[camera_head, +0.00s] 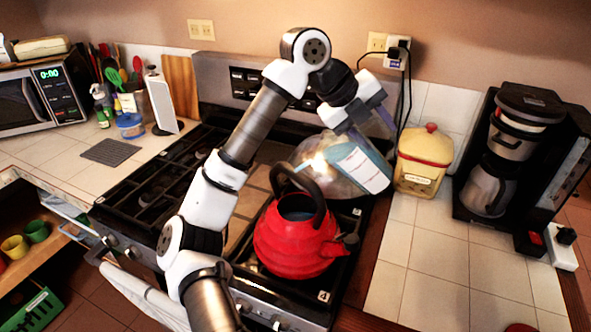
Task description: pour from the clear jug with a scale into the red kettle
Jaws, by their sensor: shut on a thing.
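The red kettle (290,246) stands on the stove at the front right, with its black handle arched over its top and its spout pointing right. Its top looks open, with a grey-blue inside. The clear jug with a scale (345,163) is just behind and above the kettle in the picture. The jug looks tilted, with a white scale panel and a bluish tint inside. My gripper (370,133) comes down from above and is shut on the jug. The exact grip point is partly hidden by the gripper, and the kettle's handle overlaps the jug's lower left. I cannot see any stream between them.
A yellow canister with a red knob (424,162) stands close to the jug's right. A coffee maker (505,150) is farther right. The stove (150,190) has bare grates on the left. The tiled counter (425,265) right of the kettle is clear.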

